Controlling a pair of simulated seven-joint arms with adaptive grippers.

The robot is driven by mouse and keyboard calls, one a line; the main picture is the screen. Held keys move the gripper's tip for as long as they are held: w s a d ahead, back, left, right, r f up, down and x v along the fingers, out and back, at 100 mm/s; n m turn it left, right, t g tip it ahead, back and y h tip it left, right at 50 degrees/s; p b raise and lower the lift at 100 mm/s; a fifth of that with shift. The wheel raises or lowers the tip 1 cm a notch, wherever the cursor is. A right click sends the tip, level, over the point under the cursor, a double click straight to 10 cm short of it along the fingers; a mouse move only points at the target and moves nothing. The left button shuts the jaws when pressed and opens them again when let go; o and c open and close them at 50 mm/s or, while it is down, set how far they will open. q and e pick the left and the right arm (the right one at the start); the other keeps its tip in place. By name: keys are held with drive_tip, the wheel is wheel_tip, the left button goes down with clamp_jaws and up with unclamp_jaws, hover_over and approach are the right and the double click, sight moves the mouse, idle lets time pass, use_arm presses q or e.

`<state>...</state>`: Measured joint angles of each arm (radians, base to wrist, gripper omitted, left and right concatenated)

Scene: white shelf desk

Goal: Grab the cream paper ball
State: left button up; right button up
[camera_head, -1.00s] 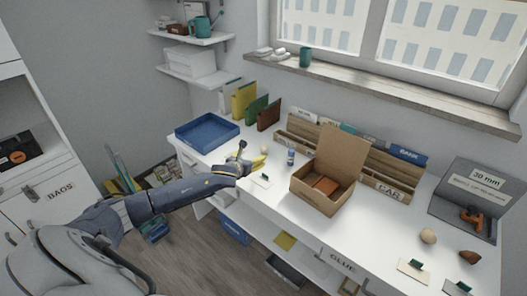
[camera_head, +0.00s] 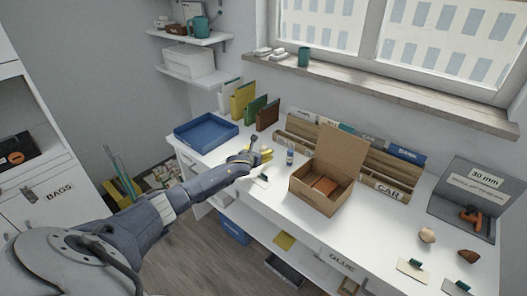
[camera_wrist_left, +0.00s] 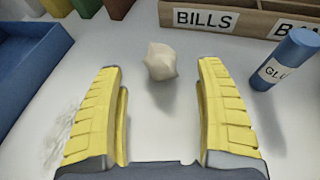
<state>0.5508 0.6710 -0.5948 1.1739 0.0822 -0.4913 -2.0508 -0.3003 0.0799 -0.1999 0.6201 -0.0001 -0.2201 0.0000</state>
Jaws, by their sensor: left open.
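A cream, faceted, crumpled paper ball (camera_wrist_left: 160,62) rests on the white desk in the left wrist view, centred just beyond the yellow fingertips. No finger visibly touches it. My left gripper (camera_head: 259,158) is over the back left part of the desk in the head view, with its fingers spread. In that view the ball is small and hard to make out beside the gripper. The left wrist view shows bare desk between the fingers. My right gripper does not show.
A blue glue bottle (camera_wrist_left: 287,58) stands right of the ball. A blue tray (camera_head: 206,141) lies to the left, and a wooden organizer (camera_head: 300,129) stands behind. An open cardboard box (camera_head: 312,199) is farther right. Another beige rounded object (camera_head: 427,235) lies at the desk's right.

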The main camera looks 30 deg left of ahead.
sight(262, 150)
use_arm(q)
drive_tip(key=shift+x, duration=1.6)
drive_tip(key=shift+r+x, duration=0.2)
drive_tip(key=shift+x, duration=0.9)
drive_tip(key=shift+w, duration=0.1)
drive_tip(key=c, duration=0.9)
